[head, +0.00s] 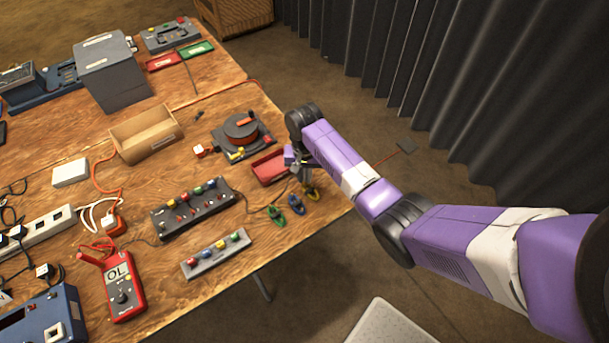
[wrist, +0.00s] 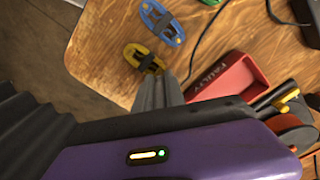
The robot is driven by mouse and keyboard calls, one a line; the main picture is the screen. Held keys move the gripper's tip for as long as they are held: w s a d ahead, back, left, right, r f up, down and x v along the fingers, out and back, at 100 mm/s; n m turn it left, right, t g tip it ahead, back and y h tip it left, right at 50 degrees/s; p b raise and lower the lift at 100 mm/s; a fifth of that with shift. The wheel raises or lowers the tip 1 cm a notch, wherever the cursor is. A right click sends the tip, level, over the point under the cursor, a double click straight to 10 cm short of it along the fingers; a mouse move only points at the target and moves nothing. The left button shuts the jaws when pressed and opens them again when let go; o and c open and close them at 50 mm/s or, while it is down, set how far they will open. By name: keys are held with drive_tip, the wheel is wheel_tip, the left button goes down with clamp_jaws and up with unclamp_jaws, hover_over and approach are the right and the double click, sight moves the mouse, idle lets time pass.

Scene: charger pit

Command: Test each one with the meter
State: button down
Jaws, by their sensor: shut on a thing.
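The red meter (head: 124,288) lies at the near left of the table and its display reads "OL". Three small oval pieces with dark middles sit by the table's right edge: green (head: 277,215), blue (head: 296,204) and yellow (head: 313,193). My gripper (head: 305,178) is over the yellow piece, its fingers pointing down. In the wrist view the fingertips meet the yellow piece (wrist: 143,58) and are shut on it; whether it is off the table I cannot tell. The blue piece (wrist: 162,20) lies just beyond.
A red tray (wrist: 232,88) with partly readable lettering stands close beside my gripper. A cable reel (head: 241,132), a grey strip with coloured knobs (head: 194,208), a smaller strip (head: 216,254) and a cardboard box (head: 146,134) occupy the table. Cables lie at left. The table edge is near.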

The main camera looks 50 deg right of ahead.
drive_tip(key=shift+f, duration=0.3)
idle(0.4)
drive_tip(key=c, duration=1.3)
unclamp_jaws()
drive_tip(key=o, duration=0.3)
